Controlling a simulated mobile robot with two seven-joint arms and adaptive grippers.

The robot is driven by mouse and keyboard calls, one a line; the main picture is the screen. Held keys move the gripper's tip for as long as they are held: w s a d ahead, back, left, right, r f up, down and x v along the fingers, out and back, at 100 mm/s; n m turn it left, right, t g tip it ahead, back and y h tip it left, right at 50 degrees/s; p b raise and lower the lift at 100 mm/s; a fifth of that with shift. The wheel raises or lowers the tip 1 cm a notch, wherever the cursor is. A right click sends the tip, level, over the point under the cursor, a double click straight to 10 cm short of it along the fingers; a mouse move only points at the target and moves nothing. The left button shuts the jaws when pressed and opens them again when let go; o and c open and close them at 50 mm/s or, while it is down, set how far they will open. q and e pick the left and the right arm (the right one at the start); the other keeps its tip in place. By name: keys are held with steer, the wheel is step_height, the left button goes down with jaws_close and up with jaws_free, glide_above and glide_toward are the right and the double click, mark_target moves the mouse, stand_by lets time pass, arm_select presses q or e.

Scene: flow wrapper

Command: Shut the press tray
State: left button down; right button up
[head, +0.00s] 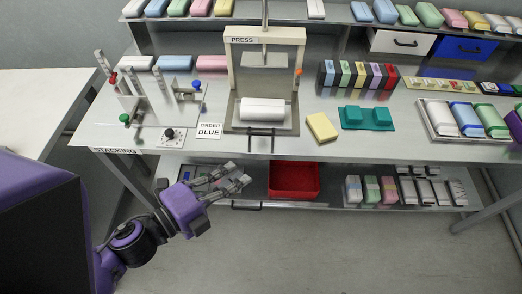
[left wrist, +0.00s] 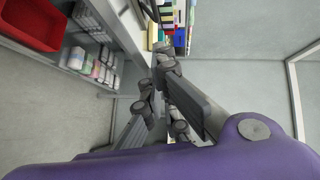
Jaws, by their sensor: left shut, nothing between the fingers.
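The press (head: 232,62) is a pale frame labelled PRESS, standing at the middle of the workbench. Its grey press tray (head: 285,127) sits at the base and reaches to the bench's front edge, with a dark handle (head: 262,131) at the front. A white block (head: 262,110) lies on the tray under the raised press plate (head: 265,60). My left gripper (head: 246,179) is shut and empty, below and in front of the bench edge, apart from the handle. Its fingers also show in the left wrist view (left wrist: 158,75). My right gripper is not in view.
A red bin (head: 294,196) is on the lower shelf, just right of my left gripper. A stacking fixture (head: 150,110) and an ORDER BLUE card (head: 209,130) stand left of the press. A yellow block (head: 322,127) and a teal holder (head: 366,126) lie to its right.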

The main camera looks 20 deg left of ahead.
arm_select(q)
steer(key=w+d, duration=0.1)
steer(key=w, duration=0.2)
steer(key=w+d+f+p, duration=0.1)
steer(key=w, duration=0.3)
steer(key=w+f+p, duration=0.1)
steer(key=w, duration=0.3)
steer(key=shift+d, duration=0.4)
steer(key=shift+a+f, duration=0.1)
